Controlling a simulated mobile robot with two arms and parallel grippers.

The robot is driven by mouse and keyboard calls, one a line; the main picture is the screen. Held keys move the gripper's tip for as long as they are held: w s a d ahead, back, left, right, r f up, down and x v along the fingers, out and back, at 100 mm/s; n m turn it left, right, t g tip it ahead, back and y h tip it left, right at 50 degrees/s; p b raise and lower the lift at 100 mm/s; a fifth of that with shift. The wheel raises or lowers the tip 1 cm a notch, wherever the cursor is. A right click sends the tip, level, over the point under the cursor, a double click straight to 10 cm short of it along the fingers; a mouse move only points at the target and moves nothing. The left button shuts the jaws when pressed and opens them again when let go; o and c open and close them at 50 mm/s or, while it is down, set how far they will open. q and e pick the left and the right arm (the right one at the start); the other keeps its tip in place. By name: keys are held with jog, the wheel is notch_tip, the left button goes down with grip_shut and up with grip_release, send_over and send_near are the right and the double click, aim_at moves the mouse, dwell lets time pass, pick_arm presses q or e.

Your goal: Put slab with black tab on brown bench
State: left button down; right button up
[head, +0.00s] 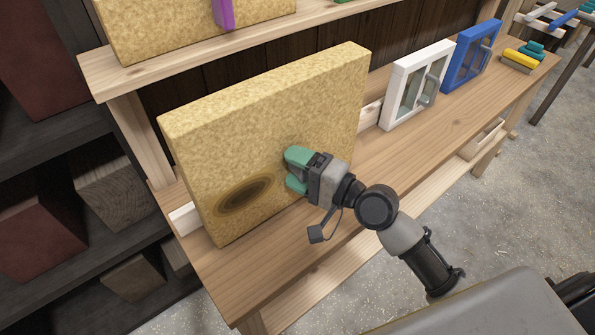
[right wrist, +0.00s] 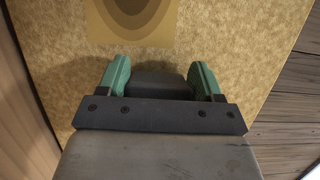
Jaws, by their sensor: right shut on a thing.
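A large yellow speckled slab (head: 260,120) with a dark brown oval mark stands nearly upright, leaning slightly back, on the brown wooden bench (head: 370,180). My right gripper (head: 292,170), with green fingers, is at the slab's front face, right of the oval. In the right wrist view the gripper (right wrist: 160,72) has its fingers on both sides of a black tab (right wrist: 160,84) in front of the slab (right wrist: 60,60). It is shut on that tab; the fingers hide most of it in the head view. My left gripper is not in view.
A white framed panel (head: 397,107) and a blue one (head: 461,75) stand further right on the bench, with yellow and teal pieces (head: 522,60) beyond. Another yellow slab with a purple tab (head: 223,12) is on the shelf above. Dark shelves with blocks (head: 110,190) stand left.

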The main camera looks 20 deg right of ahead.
jog(key=shift+f, duration=0.45)
jog(key=o, duration=1.2)
jog(key=shift+b+v, duration=2.65)
jog(key=shift+v, duration=3.4)
jog(key=shift+w, duration=0.1)
